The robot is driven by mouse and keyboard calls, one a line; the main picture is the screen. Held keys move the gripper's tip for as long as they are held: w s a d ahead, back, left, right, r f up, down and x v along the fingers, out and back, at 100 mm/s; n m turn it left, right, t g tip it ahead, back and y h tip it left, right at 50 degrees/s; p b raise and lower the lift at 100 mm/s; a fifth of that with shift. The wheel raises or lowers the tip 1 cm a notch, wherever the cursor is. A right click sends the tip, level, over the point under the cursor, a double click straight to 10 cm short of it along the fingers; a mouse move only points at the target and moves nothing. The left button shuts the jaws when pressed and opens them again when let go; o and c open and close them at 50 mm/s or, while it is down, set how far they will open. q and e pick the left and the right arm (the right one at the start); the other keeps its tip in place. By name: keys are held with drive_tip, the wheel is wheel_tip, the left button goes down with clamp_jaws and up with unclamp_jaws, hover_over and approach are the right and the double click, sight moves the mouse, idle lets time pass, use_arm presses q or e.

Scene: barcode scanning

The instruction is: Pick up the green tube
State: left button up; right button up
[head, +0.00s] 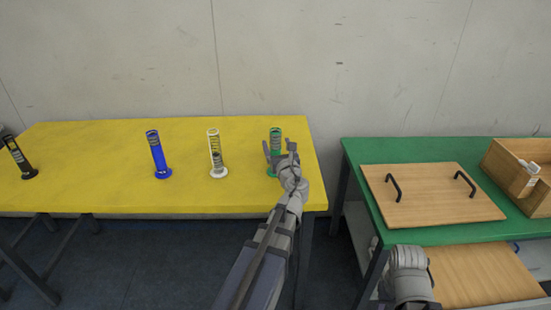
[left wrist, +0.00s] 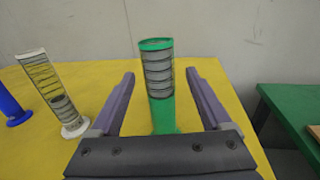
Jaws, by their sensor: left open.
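The green tube (head: 275,138) stands upright near the right end of the yellow table. It has a green rim and base and a clear, dark-ringed middle, and in the left wrist view it shows upright (left wrist: 158,75). My left gripper (head: 279,150) is open at the tube. In the left wrist view its fingers (left wrist: 160,76) lie on either side of the tube, with visible gaps. The tube's base is partly hidden by the gripper. My right gripper (head: 408,258) is low beside the green table, its fingers not clearly visible.
On the yellow table (head: 90,190) stand a white tube (head: 215,155), a blue tube (head: 158,155) and a black tube (head: 19,158), left of the green one. The green table (head: 375,210) at right carries a wooden board (head: 430,195) with black handles and a wooden box (head: 500,165) holding a white item (head: 530,170).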

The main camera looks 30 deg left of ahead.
use_arm(q)
drive_tip(key=x, duration=0.5)
drive_tip(key=shift+a, duration=0.1)
clamp_jaws()
idle(0.6)
idle(0.7)
